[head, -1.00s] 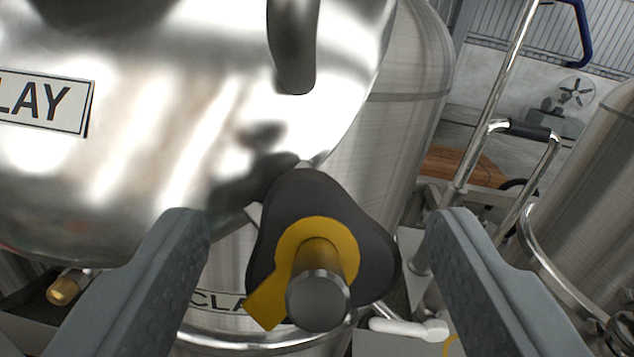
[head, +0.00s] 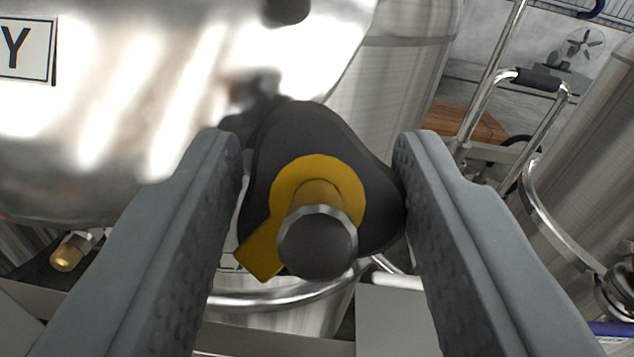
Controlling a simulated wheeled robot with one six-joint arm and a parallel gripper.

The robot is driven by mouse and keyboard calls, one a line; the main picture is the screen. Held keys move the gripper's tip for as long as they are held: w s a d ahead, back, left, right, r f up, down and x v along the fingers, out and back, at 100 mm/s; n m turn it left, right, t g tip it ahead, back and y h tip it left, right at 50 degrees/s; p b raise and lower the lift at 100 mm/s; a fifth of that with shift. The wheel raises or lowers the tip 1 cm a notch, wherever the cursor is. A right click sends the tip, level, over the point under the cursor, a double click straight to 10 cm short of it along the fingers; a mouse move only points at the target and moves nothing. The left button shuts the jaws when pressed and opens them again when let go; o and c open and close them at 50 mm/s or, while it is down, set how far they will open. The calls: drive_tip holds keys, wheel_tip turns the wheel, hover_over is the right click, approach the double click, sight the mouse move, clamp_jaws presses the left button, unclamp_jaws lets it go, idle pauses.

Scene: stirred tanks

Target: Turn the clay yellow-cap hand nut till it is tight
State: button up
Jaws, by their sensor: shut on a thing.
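The hand nut (head: 296,128) is a black three-lobed knob with a yellow cap (head: 273,195) around its middle and a yellow pointer tab at the lower left. A dark-ended bolt (head: 318,243) sticks out of its centre toward me. The polished tank lid (head: 150,90) is behind it, with a plate whose visible letter is Y (head: 24,48). My gripper (head: 318,175) is shut on the hand nut, one finger on its left side and one on its right. The nut's far side and seat are hidden.
A brass-tipped fitting (head: 68,252) is at the lower left. Another steel tank (head: 585,150) stands at the right, with a chrome handle with a black grip (head: 535,79) near it. A fan (head: 584,43) is in the far background.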

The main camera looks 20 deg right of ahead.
drive_tip(key=shift+m+h, duration=0.4)
drive_tip(key=shift+m, duration=0.5)
drive_tip(key=o, duration=1)
drive_tip(key=v, duration=1.7)
drive_tip(key=shift+s+a, duration=0.1)
drive_tip(key=shift+s, duration=0.1)
